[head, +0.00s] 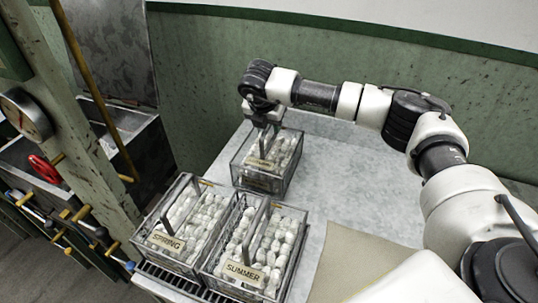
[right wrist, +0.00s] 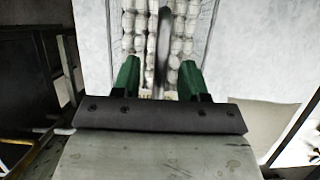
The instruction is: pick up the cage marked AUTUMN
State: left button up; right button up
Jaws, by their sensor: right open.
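A wire cage (head: 285,172) filled with white cocoons stands on the grey table, behind two other cages; its label is too dark and small to read. One front cage is marked SPRING (head: 165,243), the other SUMMER (head: 246,275). My right gripper (head: 264,124) is over the back cage, at its upright handle. In the right wrist view my right gripper (right wrist: 160,75) is open, its green fingers on either side of the dark handle (right wrist: 163,45) of the cage, with rows of cocoons below. I cannot tell whether either finger touches the handle. My left gripper is not in view.
The grey table (head: 345,180) is clear to the right of the back cage, up to a beige mat (head: 365,262). A green wall (head: 200,85) stands behind. At the left are a post with a gauge (head: 25,115), a red valve wheel (head: 44,169) and metal basins.

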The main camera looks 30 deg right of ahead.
aim_at(269, 148)
jog(key=x, duration=0.3)
jog(key=shift+f+p, duration=0.15)
jog(key=shift+p, duration=0.15)
grip_shut()
dwell(1.2)
